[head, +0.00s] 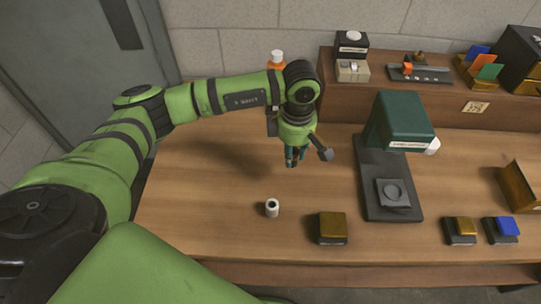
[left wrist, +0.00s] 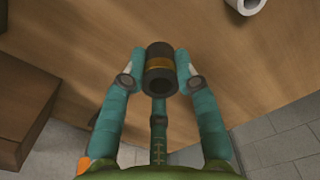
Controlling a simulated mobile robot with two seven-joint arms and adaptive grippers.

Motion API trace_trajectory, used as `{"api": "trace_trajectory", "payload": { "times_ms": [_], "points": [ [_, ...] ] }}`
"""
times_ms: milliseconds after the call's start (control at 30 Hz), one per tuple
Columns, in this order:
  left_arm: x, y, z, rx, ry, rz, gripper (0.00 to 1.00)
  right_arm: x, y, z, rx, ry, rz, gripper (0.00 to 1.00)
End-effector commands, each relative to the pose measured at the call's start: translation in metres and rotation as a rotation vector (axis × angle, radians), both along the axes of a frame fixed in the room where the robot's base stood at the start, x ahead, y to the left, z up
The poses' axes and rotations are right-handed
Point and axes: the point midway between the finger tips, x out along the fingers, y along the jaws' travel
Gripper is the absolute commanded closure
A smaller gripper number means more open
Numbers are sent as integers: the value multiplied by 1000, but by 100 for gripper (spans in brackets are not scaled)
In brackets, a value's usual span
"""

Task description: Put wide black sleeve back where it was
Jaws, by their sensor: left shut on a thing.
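My left gripper (head: 294,158) is above the wooden table, left of the dark green machine. In the left wrist view the left gripper (left wrist: 157,70) is shut on the wide black sleeve (left wrist: 160,82), a dark hollow cylinder with a brown-gold band. The teal fingers press on its two sides, with a third finger below it in the picture. In the head view the sleeve is hard to make out behind the fingers. My right gripper is in neither view.
A small white sleeve (head: 272,208) stands on the table, also at the top of the left wrist view (left wrist: 245,4). A gold-topped block (head: 331,228) is at the front. The dark green machine (head: 403,122) stands right of my gripper. Bare table (head: 190,210) lies to the left.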

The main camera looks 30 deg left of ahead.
Motion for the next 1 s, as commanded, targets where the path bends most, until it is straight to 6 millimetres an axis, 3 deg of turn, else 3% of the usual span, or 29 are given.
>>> {"api": "trace_trajectory", "payload": {
  "times_ms": [100, 333, 467, 733, 1000],
  "points": [
    [2, 29, -12, 3, 4, 5, 100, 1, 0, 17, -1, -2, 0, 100],
    [7, 62, -35, -1, 1, -1, 100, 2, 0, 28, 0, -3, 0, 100],
    [8, 67, -43, -1, 1, -3, 100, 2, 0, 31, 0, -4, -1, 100],
    [8, 66, -77, -2, 2, -3, 100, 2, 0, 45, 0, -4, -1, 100],
    [8, 66, -80, -1, -1, -3, 100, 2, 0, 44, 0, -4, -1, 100]
  ]
}}
